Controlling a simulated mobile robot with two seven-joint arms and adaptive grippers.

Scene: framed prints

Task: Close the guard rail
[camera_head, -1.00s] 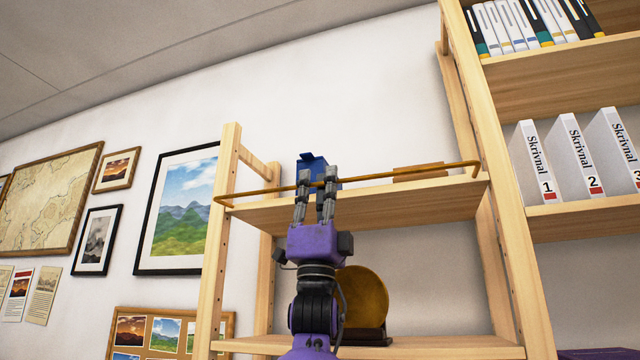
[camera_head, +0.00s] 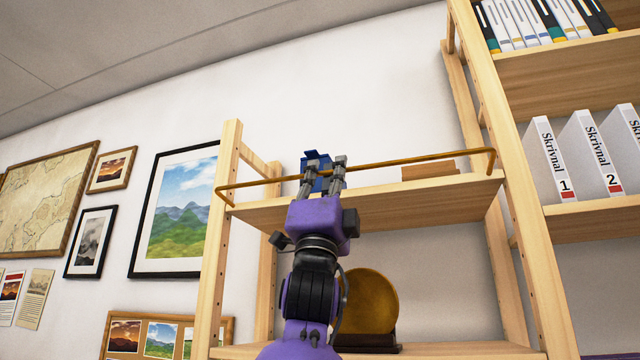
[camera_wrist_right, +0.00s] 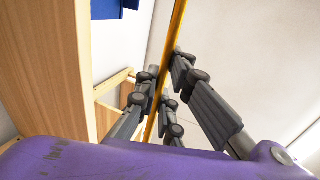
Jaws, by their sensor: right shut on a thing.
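The guard rail (camera_head: 420,160) is a thin yellow-brown bar with bent ends. It runs across the front of the upper shelf (camera_head: 390,207), raised above the shelf's front edge. My right gripper (camera_head: 325,164) comes up from below and is shut on the rail left of its middle. In the right wrist view the rail (camera_wrist_right: 177,22) passes between the grey fingers (camera_wrist_right: 162,95). A blue object (camera_head: 316,158) stands behind the fingers and is partly hidden. My left gripper is in neither view.
A flat orange-brown block (camera_head: 428,171) lies on the upper shelf at right. A round golden disc (camera_head: 370,302) on a dark stand is on the shelf below. Wooden uprights (camera_head: 220,240) flank the shelf. Binders (camera_head: 590,155) stand at right; framed prints (camera_head: 180,215) hang at left.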

